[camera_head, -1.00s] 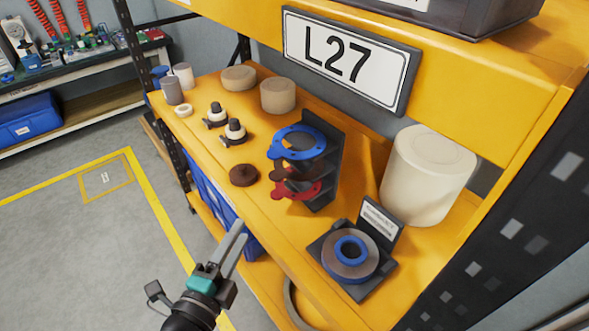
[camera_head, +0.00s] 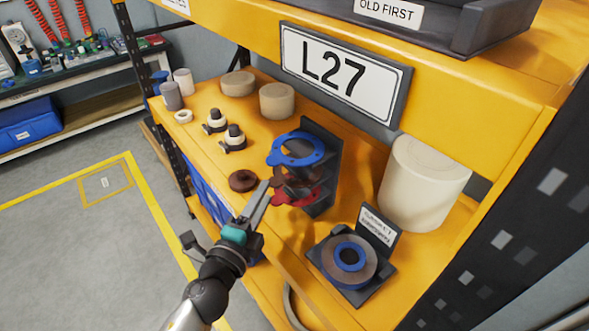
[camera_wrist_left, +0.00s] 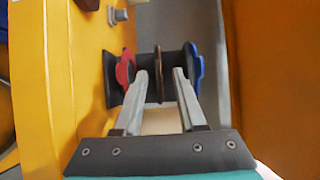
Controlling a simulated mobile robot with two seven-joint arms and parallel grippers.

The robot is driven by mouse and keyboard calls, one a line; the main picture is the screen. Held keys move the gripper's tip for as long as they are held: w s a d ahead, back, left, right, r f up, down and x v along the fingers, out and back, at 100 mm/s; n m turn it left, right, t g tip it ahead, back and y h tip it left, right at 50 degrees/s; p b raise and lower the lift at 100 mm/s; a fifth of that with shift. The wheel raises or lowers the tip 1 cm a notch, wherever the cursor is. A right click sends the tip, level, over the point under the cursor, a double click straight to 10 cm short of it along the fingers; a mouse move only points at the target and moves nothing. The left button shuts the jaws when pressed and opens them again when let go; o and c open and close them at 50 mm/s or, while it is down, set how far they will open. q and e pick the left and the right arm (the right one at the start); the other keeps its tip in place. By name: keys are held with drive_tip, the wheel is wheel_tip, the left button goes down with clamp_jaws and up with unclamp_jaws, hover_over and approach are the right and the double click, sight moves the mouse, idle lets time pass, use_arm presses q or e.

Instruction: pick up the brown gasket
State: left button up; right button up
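The brown gasket (camera_head: 278,177) sits in the middle of a dark rack (camera_head: 324,166), between a blue gasket (camera_head: 297,148) above and a red gasket (camera_head: 303,194) below. My left gripper (camera_head: 267,187) is at the rack's front, partly covering the brown and red gaskets. In the left wrist view, the brown gasket (camera_wrist_left: 158,72) shows edge-on between the two open fingers (camera_wrist_left: 160,76), with gaps on both sides. The red gasket (camera_wrist_left: 126,71) and blue gasket (camera_wrist_left: 196,68) lie outside the fingers. My right gripper is not in view.
A loose brown disc (camera_head: 242,180) lies on the yellow shelf (camera_head: 200,104) left of the rack. A dark stand (camera_head: 375,285) with a grey-and-blue ring is at front right. A large cream cylinder (camera_head: 424,185) stands behind it. The L27 sign beam (camera_head: 450,90) overhangs the shelf.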

sight(273, 180)
use_arm(q)
drive_tip(key=shift+x, duration=2.75)
clamp_jaws()
